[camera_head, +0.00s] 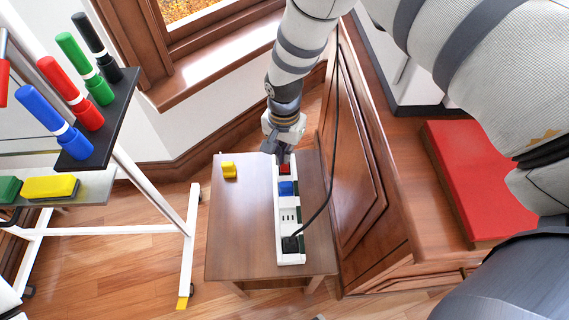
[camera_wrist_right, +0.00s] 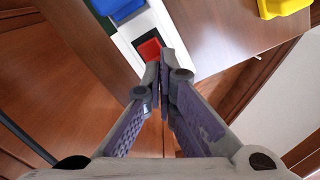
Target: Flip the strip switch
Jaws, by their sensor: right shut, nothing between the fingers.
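A white power strip (camera_head: 290,225) lies lengthwise on a small brown table (camera_head: 240,240). It has a red switch (camera_head: 284,169) at its far end, a blue plug (camera_head: 286,188) and a black plug (camera_head: 291,245) with a cord. In the right wrist view the red switch (camera_wrist_right: 150,49) is just beyond the fingertips, and the blue plug (camera_wrist_right: 118,8) is at the top. My right gripper (camera_head: 281,158) is shut and empty at the strip's far end; its fingertips (camera_wrist_right: 160,75) look very close to the red switch, but contact cannot be told. My left gripper is not in view.
A yellow object (camera_head: 229,170) stands on the table, left of the strip. A wooden panel (camera_head: 350,170) rises close on the right. A white-framed rack with markers (camera_head: 80,100) stands at left. A red block (camera_head: 480,180) lies on the right.

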